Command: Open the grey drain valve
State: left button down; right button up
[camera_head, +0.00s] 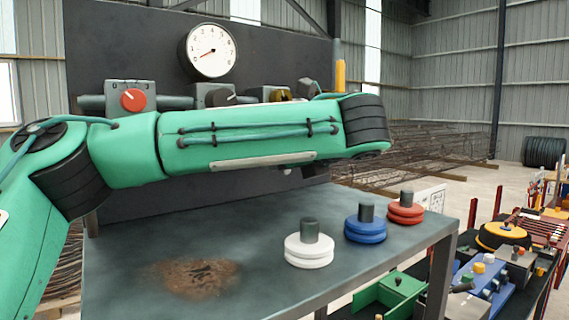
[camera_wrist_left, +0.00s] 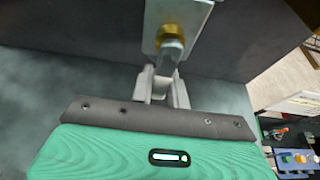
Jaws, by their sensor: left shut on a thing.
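In the left wrist view a pale grey block (camera_wrist_left: 178,14) carries a brass collar (camera_wrist_left: 172,33) with a grey stem or handle (camera_wrist_left: 169,58), which fits a grey drain valve. My left gripper (camera_wrist_left: 164,82) is shut on this grey handle, its fingers on either side of it. In the head view my green left arm crosses in front of the panel and hides the gripper and most of the valve row. My right gripper is in neither view.
A red knob (camera_head: 132,99), a dark knob (camera_head: 221,98) and a round gauge (camera_head: 210,51) are on the dark panel (camera_head: 120,45). White (camera_head: 309,252), blue (camera_head: 366,230) and red (camera_head: 405,213) weights stand on the bench (camera_head: 125,250). The bench's front left is clear beside a rusty stain.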

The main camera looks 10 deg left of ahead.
pick_arm(q)
jog(key=c, duration=1.4)
grip_release()
jog(key=shift+o, duration=0.2)
jog(key=b+v, duration=0.5)
jog(key=v, duration=0.8)
jog(key=shift+s+d+r, duration=0.2)
jog(key=shift+d, duration=0.05)
